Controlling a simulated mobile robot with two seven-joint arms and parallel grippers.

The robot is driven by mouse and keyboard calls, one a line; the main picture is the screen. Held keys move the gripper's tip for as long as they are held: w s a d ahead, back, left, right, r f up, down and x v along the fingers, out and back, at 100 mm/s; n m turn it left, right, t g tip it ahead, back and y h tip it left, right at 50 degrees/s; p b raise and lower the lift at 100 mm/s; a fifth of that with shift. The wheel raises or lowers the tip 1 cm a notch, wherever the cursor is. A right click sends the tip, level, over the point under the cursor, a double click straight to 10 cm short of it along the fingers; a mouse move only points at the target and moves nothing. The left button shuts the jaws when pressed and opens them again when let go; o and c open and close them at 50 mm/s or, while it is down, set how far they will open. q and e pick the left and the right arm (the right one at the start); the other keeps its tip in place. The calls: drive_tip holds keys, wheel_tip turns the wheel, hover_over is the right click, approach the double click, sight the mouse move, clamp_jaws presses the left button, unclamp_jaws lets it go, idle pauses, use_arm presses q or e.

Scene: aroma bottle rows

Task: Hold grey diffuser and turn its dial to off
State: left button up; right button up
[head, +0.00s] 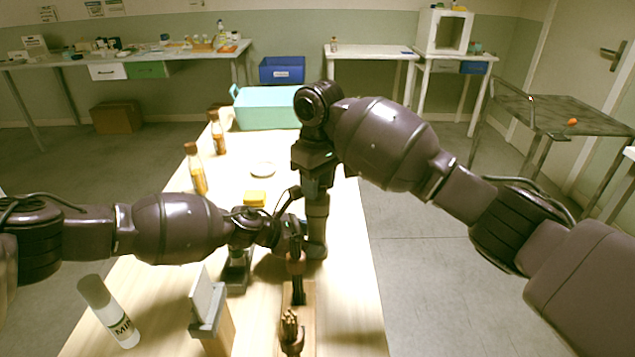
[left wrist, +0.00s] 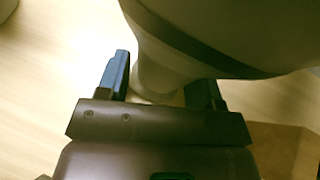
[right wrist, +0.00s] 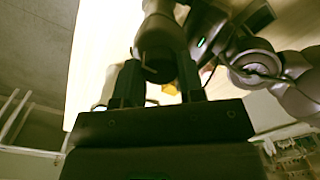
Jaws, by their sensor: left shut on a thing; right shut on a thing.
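The grey diffuser (head: 317,226) appears as a dark grey upright body on the wooden table, below my right arm. My right gripper (head: 317,193) points down from above and is shut on its upper part. In the right wrist view, the fingers (right wrist: 158,85) stand either side of a dark rounded part of the diffuser (right wrist: 158,38). My left gripper (head: 294,228) reaches in from the left, low beside it. In the left wrist view, its fingers (left wrist: 160,85) flank a pale narrow part below a wide grey body with a dark band (left wrist: 215,35). The dial's setting cannot be seen.
Amber bottles (head: 196,172) stand along the table's left edge. A white bottle (head: 108,312), a card stand (head: 207,305) and a wooden holder (head: 309,325) are in front. A teal box (head: 266,110) is behind.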

use_arm(q)
drive_tip(key=shift+s+a+f, duration=0.1)
drive_tip(key=shift+a+f, duration=0.05)
drive_tip(key=shift+f, duration=0.25)
use_arm(e)
drive_tip(key=shift+f, duration=0.2)
drive_tip(key=o, duration=0.9)
drive_tip(key=shift+o, duration=0.2)
drive_tip(key=shift+r, duration=0.1)
wheel_tip(320, 180, up, 12)
drive_tip(key=shift+d, duration=0.1)
use_arm(q)
drive_tip(key=o, duration=0.8)
